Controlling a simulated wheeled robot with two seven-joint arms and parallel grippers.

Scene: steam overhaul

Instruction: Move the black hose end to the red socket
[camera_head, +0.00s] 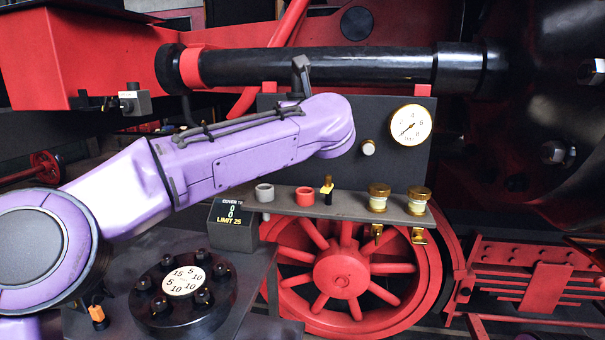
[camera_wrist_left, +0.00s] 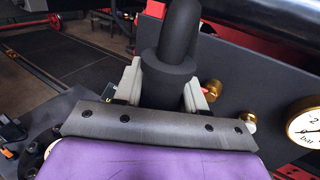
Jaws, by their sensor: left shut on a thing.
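My left arm comes in from the left in the head view, and its gripper is hidden behind the purple wrist. In the left wrist view my left gripper (camera_wrist_left: 168,82) is shut on the thick black hose end (camera_wrist_left: 168,75), with a pale finger on each side. Its black hose bends upward; a dark bent piece, perhaps the same hose (camera_head: 301,76), shows above the wrist in the head view. The red socket (camera_head: 305,197) stands on the grey shelf, below and apart from the wrist. My right gripper is not in view.
A grey socket (camera_head: 264,193) stands left of the red one on the shelf (camera_head: 345,206). A yellow-black fitting (camera_head: 327,190) and two brass-capped jars (camera_head: 378,198) stand to the right. A dark panel with a gauge (camera_head: 411,125) rises behind. A display box (camera_head: 232,224) stands below left.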

